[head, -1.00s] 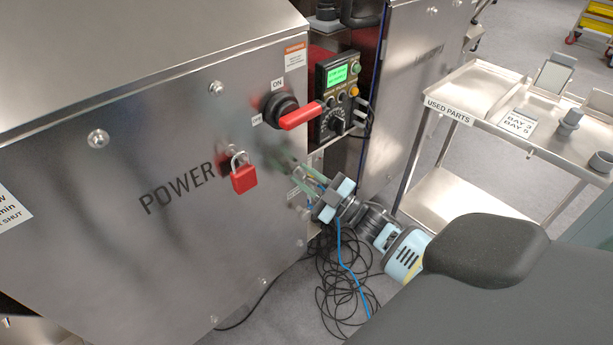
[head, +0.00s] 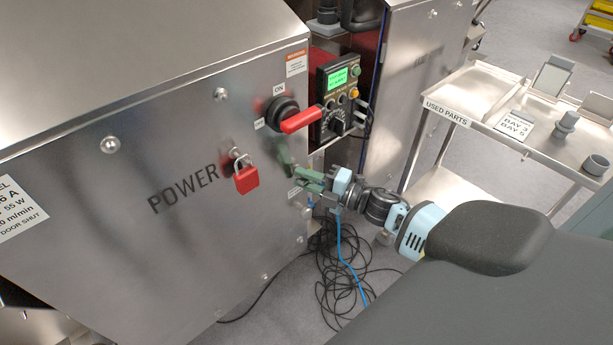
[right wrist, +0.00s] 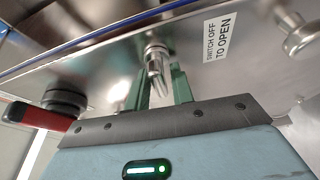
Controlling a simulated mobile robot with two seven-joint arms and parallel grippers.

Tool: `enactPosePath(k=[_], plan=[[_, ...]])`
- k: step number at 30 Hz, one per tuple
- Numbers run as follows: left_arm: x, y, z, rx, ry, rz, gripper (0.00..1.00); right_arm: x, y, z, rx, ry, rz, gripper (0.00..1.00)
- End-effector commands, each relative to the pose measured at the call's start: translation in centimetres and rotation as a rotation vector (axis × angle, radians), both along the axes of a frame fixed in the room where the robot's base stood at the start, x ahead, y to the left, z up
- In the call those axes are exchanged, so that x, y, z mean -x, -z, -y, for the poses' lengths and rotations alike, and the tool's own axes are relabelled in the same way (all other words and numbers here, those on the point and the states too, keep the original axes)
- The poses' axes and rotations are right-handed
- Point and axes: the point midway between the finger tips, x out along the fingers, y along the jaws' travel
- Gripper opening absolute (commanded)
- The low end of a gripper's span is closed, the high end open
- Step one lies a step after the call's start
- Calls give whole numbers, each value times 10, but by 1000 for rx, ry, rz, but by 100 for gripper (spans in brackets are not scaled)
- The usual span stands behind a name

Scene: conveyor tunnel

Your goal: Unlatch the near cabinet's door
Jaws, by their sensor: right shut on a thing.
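The near cabinet's steel door (head: 120,230), marked POWER, looks closed in the head view. My right gripper (head: 300,181) is at its right edge, below the rotary switch. In the head view the fingers hide this knob. The switch's red handle (head: 301,119) points right, below an ON label; it also shows in the right wrist view (right wrist: 35,117). A red padlock (head: 246,180) hangs left of the gripper. My left gripper is not in view.
A control box (head: 338,95) with a lit green screen stands beside the switch. Black and blue cables (head: 345,275) lie on the floor below my gripper. A used-parts cart (head: 500,150) stands right. Another metal knob (right wrist: 300,36) and a SWITCH OFF TO OPEN label (right wrist: 216,40) are near.

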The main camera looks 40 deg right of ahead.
Motion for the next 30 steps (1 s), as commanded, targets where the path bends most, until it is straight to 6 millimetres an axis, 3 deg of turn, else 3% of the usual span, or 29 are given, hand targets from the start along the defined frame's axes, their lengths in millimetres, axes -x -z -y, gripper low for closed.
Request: enactPosePath(k=[22, 23, 24, 25, 30], plan=[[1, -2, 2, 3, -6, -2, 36, 0, 1, 1, 90, 2, 6, 1], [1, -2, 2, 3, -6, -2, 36, 0, 1, 1, 90, 2, 6, 25], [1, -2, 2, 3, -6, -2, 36, 0, 1, 1, 90, 2, 6, 30], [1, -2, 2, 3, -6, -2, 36, 0, 0, 1, 89, 2, 6, 34], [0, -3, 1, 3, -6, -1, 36, 0, 0, 1, 89, 1, 7, 34]])
